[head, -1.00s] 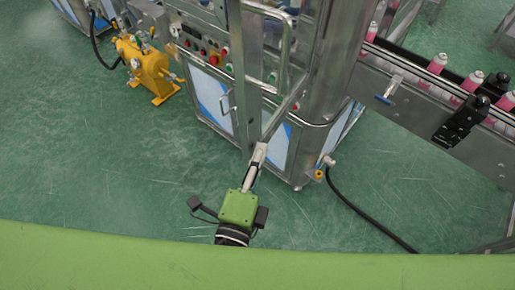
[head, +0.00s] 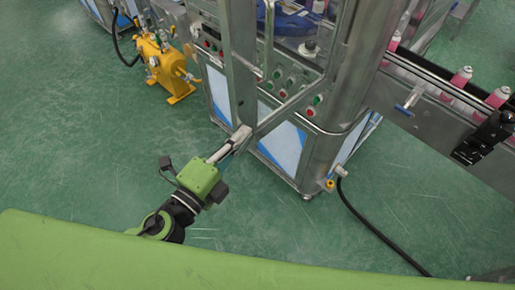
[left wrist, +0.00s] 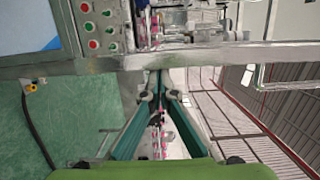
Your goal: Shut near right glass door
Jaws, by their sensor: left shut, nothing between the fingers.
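The near right glass door (head: 292,106) has a metal frame and a long upright handle (head: 269,40). In the head view it stands ajar, its lower free corner out from the machine's front. My left gripper (head: 241,135) is shut and empty, its fingertips at that lower corner, apparently against the frame. In the left wrist view the door's lower rail (left wrist: 205,55) runs across just beyond my left fingertips (left wrist: 155,80). Exact contact is hard to tell. My right gripper is not in view.
Control buttons (head: 291,84) sit on the machine behind the door. A yellow pump (head: 163,67) stands on the green floor at left. A conveyor (head: 440,110) with pink cans is at right, and a black hose (head: 365,225) lies on the floor.

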